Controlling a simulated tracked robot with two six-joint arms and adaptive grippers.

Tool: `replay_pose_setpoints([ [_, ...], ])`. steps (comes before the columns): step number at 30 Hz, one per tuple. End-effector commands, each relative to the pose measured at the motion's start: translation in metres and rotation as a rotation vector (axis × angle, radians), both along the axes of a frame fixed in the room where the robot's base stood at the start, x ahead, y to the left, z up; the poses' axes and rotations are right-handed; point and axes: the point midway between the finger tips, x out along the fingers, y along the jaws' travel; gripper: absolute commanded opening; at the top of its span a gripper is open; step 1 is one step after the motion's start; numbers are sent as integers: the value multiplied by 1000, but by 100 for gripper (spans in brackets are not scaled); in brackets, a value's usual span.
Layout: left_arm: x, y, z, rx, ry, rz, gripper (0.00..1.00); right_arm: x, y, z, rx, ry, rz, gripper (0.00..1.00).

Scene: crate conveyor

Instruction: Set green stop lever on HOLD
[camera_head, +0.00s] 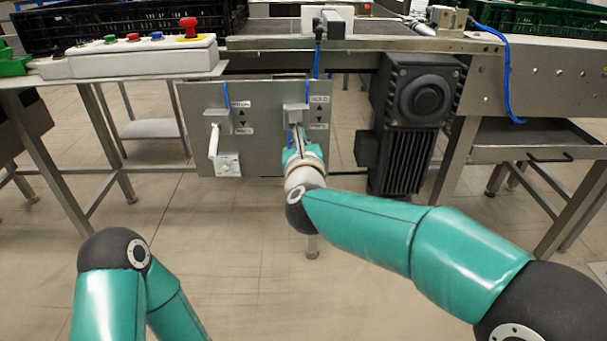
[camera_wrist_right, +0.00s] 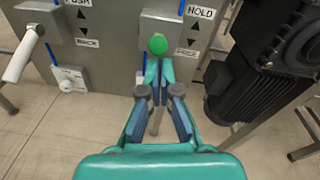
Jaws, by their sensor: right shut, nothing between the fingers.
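The green stop lever's round green knob (camera_wrist_right: 157,44) shows in front of its grey mounting box (camera_wrist_right: 174,29). The HOLD label (camera_wrist_right: 201,12) is at the upper right of the box, with arrows and a lower label that is hard to read. My right gripper (camera_wrist_right: 156,66) is shut and empty, its tips just below the knob; I cannot tell whether they touch it. In the head view my right gripper (camera_head: 299,138) is in front of the panel, below the box (camera_head: 294,112), and hides the lever. My left gripper is out of view; only that arm's links show.
A second lever with a white handle (camera_head: 214,140) is on the panel (camera_head: 266,155) at left. A black motor (camera_head: 402,140) stands close on the right. A button box (camera_head: 140,55) is at upper left. Floor in front of the panel is clear.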

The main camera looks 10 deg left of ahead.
Motion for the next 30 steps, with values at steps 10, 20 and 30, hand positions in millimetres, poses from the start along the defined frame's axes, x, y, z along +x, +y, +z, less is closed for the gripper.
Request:
replay_pose_setpoints([
  [10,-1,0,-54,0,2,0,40,-14,-8,-36,1,-1,5,0],
  [20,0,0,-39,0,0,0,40,-85,-21,-17,-1,1,8,0],
  [30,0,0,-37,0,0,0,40,-106,-26,-14,-1,1,7,0],
])
